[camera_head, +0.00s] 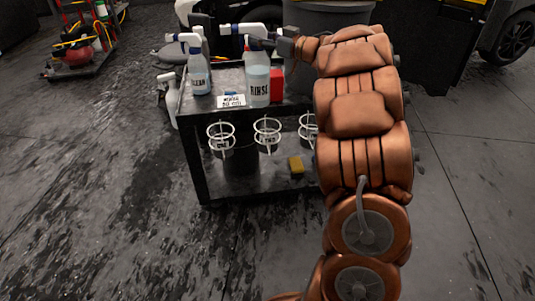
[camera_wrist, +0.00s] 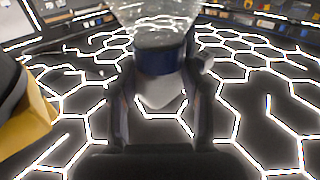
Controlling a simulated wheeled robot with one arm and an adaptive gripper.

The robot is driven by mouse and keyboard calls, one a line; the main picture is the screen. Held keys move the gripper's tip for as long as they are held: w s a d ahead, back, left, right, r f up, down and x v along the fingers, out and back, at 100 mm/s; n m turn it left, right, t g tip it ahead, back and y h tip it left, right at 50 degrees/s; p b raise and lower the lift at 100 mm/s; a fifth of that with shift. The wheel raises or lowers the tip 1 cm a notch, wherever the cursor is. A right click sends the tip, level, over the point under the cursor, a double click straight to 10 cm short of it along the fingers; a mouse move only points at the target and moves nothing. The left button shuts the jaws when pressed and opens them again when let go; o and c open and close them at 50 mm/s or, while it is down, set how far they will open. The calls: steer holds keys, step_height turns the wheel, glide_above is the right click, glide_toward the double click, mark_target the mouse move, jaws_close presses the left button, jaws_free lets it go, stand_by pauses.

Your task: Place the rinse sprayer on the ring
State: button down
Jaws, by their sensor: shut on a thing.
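The rinse sprayer (camera_head: 258,87) is a clear bottle with pale liquid, a RINSE label and a white-and-blue spray head. It is upright at the front of the cart top. I cannot tell whether its base touches the cart. My gripper (camera_head: 270,43) is shut on its upper part, coming from the right. In the wrist view the sprayer's blue neck (camera_wrist: 160,62) is between my fingers, with clear plastic above. White wire rings hang on the cart's front: a left ring (camera_head: 221,130), a middle ring (camera_head: 267,128) and a right ring (camera_head: 308,124), partly hidden by my arm.
A CLEAN-type labelled spray bottle (camera_head: 198,75) stands at the cart's (camera_head: 197,106) left. A small card (camera_head: 231,101) and a red block (camera_head: 277,86) are near the rinse sprayer. A yellow sponge (camera_head: 296,165) lies on the lower shelf. Floor in front is clear.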

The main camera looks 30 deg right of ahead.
step_height(320, 180, down, 19)
steer(key=s+d+b, duration=0.2)
steer(key=b, duration=0.5)
steer(key=shift+s+d, duration=0.15)
steer(key=shift+d, duration=0.05)
steer(key=c, duration=0.5)
jaws_free()
steer(key=shift+f, duration=0.1)
steer(key=shift+b, duration=0.3)
steer(key=shift+p+v, duration=1.85)
steer(key=shift+v, duration=4.15)
